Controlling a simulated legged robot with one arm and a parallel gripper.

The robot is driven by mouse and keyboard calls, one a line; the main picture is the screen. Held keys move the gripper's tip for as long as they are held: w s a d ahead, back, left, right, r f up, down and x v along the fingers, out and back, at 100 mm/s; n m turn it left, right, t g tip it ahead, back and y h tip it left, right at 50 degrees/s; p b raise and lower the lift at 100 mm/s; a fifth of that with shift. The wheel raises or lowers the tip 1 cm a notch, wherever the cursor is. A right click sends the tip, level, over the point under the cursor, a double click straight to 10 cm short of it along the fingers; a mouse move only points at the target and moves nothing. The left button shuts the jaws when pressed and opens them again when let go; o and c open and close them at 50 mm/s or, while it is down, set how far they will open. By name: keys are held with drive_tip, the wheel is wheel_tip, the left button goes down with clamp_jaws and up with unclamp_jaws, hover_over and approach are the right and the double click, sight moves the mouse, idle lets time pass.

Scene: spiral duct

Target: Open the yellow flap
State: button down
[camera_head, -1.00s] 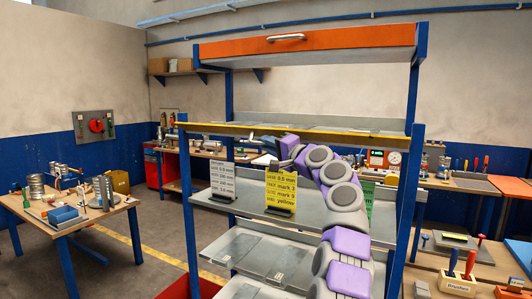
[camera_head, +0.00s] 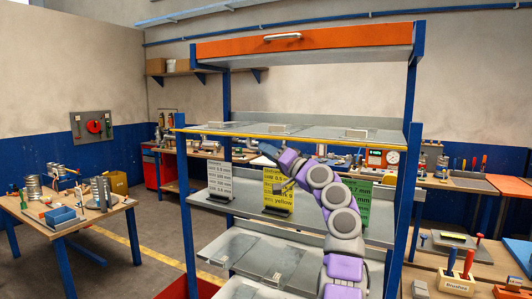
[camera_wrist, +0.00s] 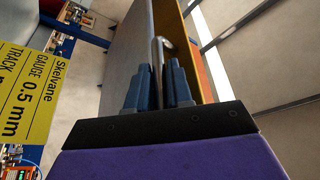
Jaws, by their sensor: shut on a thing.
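The rack has a yellow-edged flap (camera_head: 290,137), seen nearly edge-on in the head view, across the frame below the orange panel. My gripper (camera_head: 266,148) reaches up beneath its front edge, left of the middle. In the wrist view, my gripper (camera_wrist: 160,70) is shut on a bent metal handle (camera_wrist: 168,42), which sits between its blue fingers. A yellow face (camera_wrist: 172,18) shows just beyond the handle. The fingertips' exact contact is partly hidden.
An orange panel (camera_head: 300,47) with a metal handle spans the rack's top. Blue posts (camera_head: 402,200) stand at the sides. Gauge cards, including a yellow one (camera_head: 274,185), stand on the shelf below, close to my arm. Grey trays (camera_head: 265,258) lie lower.

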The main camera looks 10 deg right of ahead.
drive_tip(key=shift+d, duration=0.15)
drive_tip(key=c, duration=1.1)
unclamp_jaws()
drive_tip(key=shift+d, duration=0.15)
drive_tip(key=shift+s, duration=0.1)
drive_tip(key=shift+s+d+f, duration=0.25)
drive_tip(key=shift+s, duration=0.2)
drive_tip(key=b+v, duration=0.3)
drive_tip(key=v, duration=1.3)
drive_tip(key=shift+d, duration=0.15)
drive_tip(key=shift+c, duration=0.5)
